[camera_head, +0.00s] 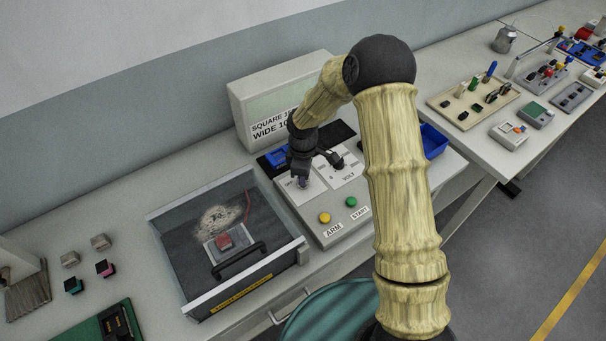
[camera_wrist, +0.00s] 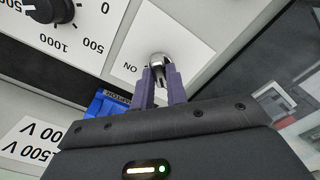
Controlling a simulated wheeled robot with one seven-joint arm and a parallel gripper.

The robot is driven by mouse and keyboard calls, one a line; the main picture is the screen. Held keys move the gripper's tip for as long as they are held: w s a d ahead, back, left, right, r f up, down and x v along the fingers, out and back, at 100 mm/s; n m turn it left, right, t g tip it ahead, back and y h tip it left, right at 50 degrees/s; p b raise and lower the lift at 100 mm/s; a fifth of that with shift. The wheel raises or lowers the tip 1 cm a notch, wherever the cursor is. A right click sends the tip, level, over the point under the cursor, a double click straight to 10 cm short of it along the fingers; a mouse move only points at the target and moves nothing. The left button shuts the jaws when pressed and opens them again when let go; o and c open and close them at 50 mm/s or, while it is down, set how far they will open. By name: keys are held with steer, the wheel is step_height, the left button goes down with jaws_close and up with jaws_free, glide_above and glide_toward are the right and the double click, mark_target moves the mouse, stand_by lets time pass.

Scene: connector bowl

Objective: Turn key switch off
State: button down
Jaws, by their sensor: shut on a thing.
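The key switch (camera_wrist: 158,64) is a small silver metal piece on a white label plate in the wrist view, with the word ON printed beside it. My gripper (camera_wrist: 160,82) has its two purple fingers closed around the key switch. In the head view my gripper (camera_head: 303,181) reaches down to the left part of the grey control panel (camera_head: 325,228); the key itself is hidden there by the fingers. The exact angle of the key is hard to tell.
A black voltage knob (camera_wrist: 52,8) is close by. A yellow button (camera_head: 325,218) and a green button (camera_head: 351,201) sit at the panel's front. A clear-lidded box (camera_head: 180,240) stands left of the panel, and a blue bin (camera_head: 433,141) to its right.

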steer(key=shift+w, duration=0.1)
steer(key=c, duration=1.4)
jaws_free()
steer(key=shift+r, duration=0.1)
step_height(320, 180, up, 17)
steer(key=b, duration=0.2)
steer(key=shift+r, duration=0.15)
steer(key=s+d+f+m+t, duration=0.2)
steer(key=s+d+m, duration=1.3)
steer(key=s, duration=0.4)
steer(key=shift+d+m+t, duration=0.2)
steer(key=shift+m+t, duration=0.1)
steer(key=shift+m, duration=0.2)
